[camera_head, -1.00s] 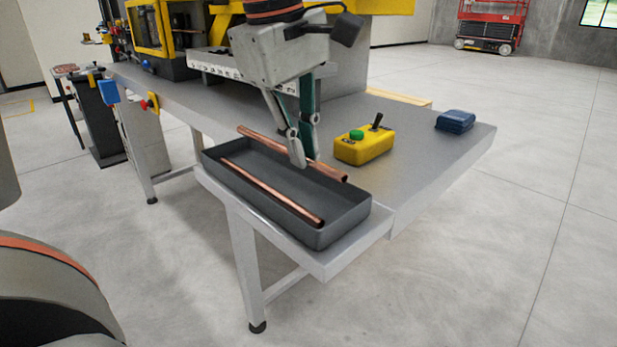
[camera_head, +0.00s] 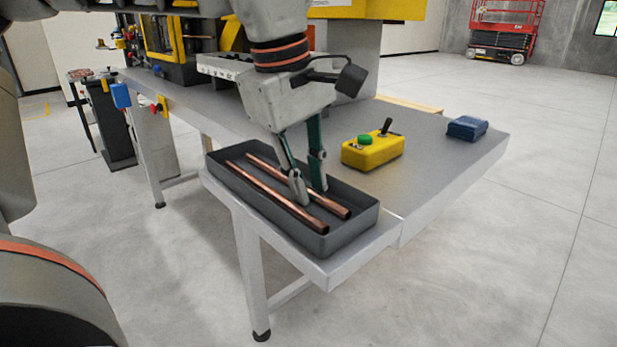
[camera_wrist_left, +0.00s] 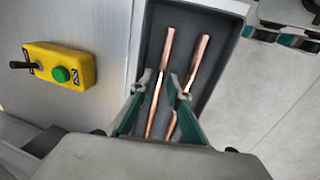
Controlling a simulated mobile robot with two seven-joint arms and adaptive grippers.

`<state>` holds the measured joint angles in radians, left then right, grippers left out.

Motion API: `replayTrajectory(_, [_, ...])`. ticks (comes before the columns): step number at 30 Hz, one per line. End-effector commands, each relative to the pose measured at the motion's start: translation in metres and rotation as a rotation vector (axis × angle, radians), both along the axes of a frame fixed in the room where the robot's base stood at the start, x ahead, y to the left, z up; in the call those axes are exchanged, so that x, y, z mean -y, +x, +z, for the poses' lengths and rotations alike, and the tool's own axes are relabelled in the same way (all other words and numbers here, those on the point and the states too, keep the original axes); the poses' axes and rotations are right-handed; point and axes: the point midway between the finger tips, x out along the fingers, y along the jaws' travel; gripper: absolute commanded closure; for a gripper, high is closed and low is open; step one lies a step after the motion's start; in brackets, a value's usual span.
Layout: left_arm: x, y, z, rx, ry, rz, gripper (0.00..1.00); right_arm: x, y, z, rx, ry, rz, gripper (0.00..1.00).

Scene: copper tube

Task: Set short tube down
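Two copper tubes lie side by side in the dark grey tray (camera_head: 345,244) at the table's front edge. The back tube (camera_head: 262,166), nearer the yellow box, is the short tube my left gripper carried. The front tube (camera_head: 262,190) lies beside it. My left gripper (camera_head: 308,195) points down into the tray, with its fingers apart around the back tube. In the left wrist view the same tube (camera_wrist_left: 168,50) passes between the fingertips (camera_wrist_left: 162,84), with a gap beside it; the other tube (camera_wrist_left: 199,55) is to the right.
A yellow button box (camera_head: 372,152) with a green button stands on the table (camera_head: 432,165) right of the tray. A blue box (camera_head: 467,128) is near the table's right edge. Bare table lies between them. A machine with yellow parts stands behind.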

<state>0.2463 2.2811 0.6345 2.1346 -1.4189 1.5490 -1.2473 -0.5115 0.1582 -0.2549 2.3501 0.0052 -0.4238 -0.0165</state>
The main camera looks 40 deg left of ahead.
Motion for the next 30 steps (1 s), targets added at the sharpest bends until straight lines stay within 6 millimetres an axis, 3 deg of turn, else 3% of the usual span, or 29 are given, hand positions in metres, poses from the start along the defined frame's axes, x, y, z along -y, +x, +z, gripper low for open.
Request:
replayTrajectory(7, [0.0,0.0,0.002,0.001,0.0,0.0,0.83,0.0,0.001,0.001,0.003,0.001,-0.001,0.42])
replayTrajectory(11, [0.0,-0.002,0.013,0.006,0.001,0.0,0.83,0.0,0.004,0.005,0.01,-0.002,0.001,0.42])
replayTrajectory(21, [-0.001,-0.018,0.081,0.012,0.001,0.002,0.83,0.017,-0.001,-0.001,-0.012,-0.062,0.0,0.42])
replayTrajectory(30, [-0.002,-0.026,0.117,0.005,0.002,0.0,0.83,0.026,-0.011,-0.01,-0.037,-0.087,-0.001,0.42])
